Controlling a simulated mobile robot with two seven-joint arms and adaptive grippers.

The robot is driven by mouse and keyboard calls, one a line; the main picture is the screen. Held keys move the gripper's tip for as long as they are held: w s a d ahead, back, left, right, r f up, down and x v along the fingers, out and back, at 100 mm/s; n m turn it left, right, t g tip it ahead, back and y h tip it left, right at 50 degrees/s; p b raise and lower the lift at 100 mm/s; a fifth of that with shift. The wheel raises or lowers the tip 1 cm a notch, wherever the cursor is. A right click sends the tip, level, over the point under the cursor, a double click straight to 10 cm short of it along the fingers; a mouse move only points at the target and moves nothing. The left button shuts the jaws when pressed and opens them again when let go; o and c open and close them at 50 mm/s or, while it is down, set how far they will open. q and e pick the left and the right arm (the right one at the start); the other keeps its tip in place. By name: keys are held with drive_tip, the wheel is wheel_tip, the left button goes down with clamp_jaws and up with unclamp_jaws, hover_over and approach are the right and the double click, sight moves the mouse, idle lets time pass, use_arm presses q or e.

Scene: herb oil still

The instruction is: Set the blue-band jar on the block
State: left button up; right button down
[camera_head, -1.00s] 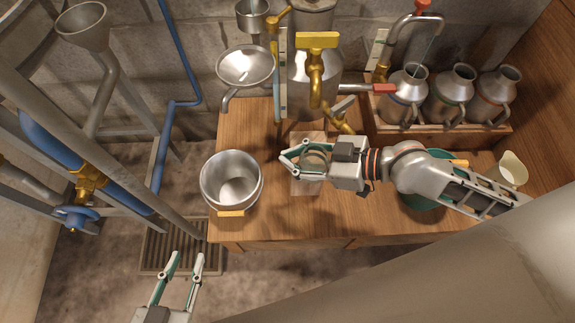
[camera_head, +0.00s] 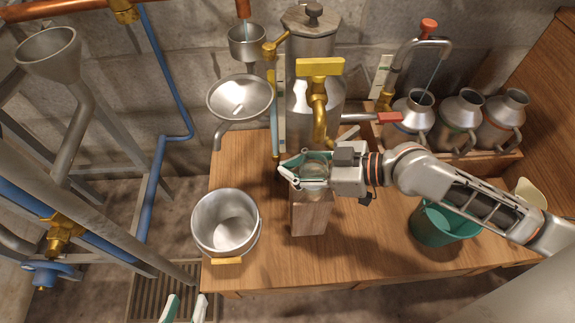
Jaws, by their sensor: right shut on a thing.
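My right gripper (camera_head: 290,172) reaches in from the right and is shut on a clear glass jar (camera_head: 314,171). The fingers cover much of the jar, and I cannot make out a blue band on it. The pale wooden block (camera_head: 310,218) stands on the table directly below the jar. The jar is upright over the block's top; I cannot tell whether they touch. My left gripper (camera_head: 184,308) shows only its fingertips at the bottom edge, apart and empty, away from the table.
A steel pot (camera_head: 226,222) stands left of the block. A metal still (camera_head: 312,85) with a yellow-handled tap (camera_head: 320,70) rises behind. A teal bucket (camera_head: 446,222) is to the right. The front table strip is clear.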

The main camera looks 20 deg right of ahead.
use_arm(q)
drive_tip(key=shift+d, duration=0.1)
use_arm(e)
drive_tip(key=c, duration=1.3)
unclamp_jaws()
use_arm(q)
drive_tip(key=shift+s+f, duration=0.1)
use_arm(e)
wheel_tip(320, 180, up, 10)
use_arm(q)
drive_tip(key=shift+s+f, duration=0.1)
